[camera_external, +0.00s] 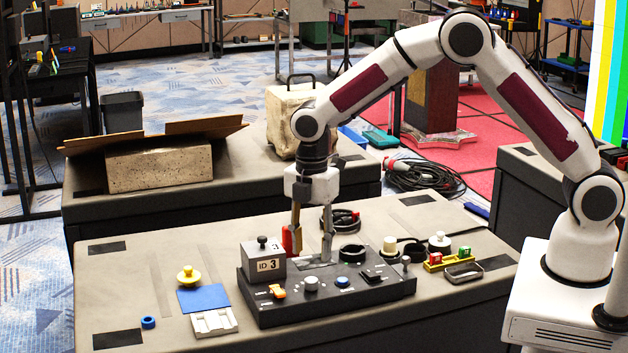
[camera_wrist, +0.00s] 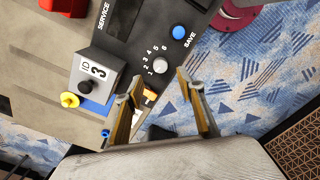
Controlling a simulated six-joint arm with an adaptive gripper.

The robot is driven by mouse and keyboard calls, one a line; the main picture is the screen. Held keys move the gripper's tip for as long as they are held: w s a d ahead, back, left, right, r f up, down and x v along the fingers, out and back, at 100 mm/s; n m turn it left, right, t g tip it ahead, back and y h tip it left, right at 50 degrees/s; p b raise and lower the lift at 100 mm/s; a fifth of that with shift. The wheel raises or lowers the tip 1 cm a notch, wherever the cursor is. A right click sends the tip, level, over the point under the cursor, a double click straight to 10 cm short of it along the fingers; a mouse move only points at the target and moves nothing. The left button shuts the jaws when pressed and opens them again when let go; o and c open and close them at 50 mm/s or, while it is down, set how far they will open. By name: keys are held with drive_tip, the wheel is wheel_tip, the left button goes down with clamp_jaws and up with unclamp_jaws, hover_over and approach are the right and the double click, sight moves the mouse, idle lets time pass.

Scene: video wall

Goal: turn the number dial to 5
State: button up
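The number dial (camera_external: 312,284) is a small grey-white round knob on the front of the dark control panel (camera_external: 330,310). In the wrist view the dial (camera_wrist: 160,66) has printed numbers in an arc beside it; I cannot make out which number it points to. My gripper (camera_external: 309,254) points down above the panel, with its fingers apart and nothing visible between them. In the wrist view the fingers (camera_wrist: 158,88) reach toward the dial from below in the picture and appear apart from it.
A grey box marked "ID 3" (camera_external: 262,264) stands at the panel's left. An orange switch (camera_external: 277,291) and a blue SAVE button (camera_external: 342,282) flank the dial. A black switch (camera_external: 372,275) is farther right. A blue pad (camera_external: 203,298) and yellow knob (camera_external: 189,275) lie left of the panel.

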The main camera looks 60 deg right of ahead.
sight(312, 279)
drive_tip(key=shift+f, duration=0.1)
idle(0.3)
drive_tip(key=shift+f, duration=3.8)
clamp_jaws()
